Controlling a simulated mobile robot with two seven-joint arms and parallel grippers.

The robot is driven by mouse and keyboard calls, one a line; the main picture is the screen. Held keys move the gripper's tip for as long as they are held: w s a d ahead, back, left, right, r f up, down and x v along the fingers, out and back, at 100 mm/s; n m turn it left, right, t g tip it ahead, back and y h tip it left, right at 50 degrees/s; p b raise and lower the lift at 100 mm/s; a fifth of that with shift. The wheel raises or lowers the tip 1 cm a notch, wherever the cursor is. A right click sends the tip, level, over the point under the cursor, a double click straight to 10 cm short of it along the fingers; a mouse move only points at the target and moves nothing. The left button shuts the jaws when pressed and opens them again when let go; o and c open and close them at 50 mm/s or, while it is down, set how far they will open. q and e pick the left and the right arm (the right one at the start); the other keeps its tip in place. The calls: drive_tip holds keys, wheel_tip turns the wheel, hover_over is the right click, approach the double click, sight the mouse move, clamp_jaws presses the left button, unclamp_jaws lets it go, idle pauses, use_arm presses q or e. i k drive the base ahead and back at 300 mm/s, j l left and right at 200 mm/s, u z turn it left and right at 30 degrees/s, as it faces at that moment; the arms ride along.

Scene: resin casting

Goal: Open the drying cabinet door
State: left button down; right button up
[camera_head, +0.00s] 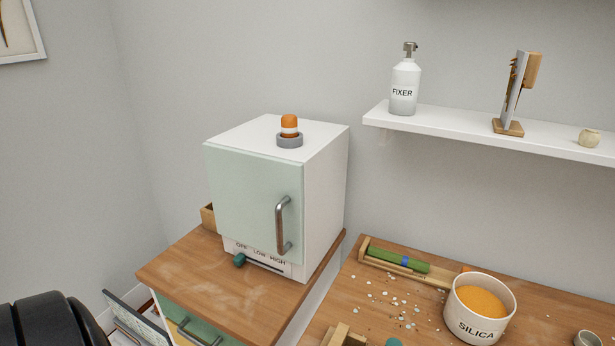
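The drying cabinet (322,200) is a white box on a wooden-topped drawer unit, left of centre. Its pale green door (245,190) faces front-left and looks closed against the body. A vertical metal handle (283,225) sits near the door's right edge. Below the door is a strip marked OFF, LOW, HIGH with a green slider knob (240,260) at the OFF end. A black rounded part of my own body shows at the lower left. Neither gripper shows.
An orange-topped item in a grey ring (289,135) stands on the cabinet. A shelf (450,122) with a FIXER bottle (404,85) is at upper right. The right table (345,300) holds a SILICA pot (462,318) and scattered bits. A green drawer (180,325) is below.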

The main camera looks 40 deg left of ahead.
sight(258, 199)
drive_tip(key=u, duration=1.7)
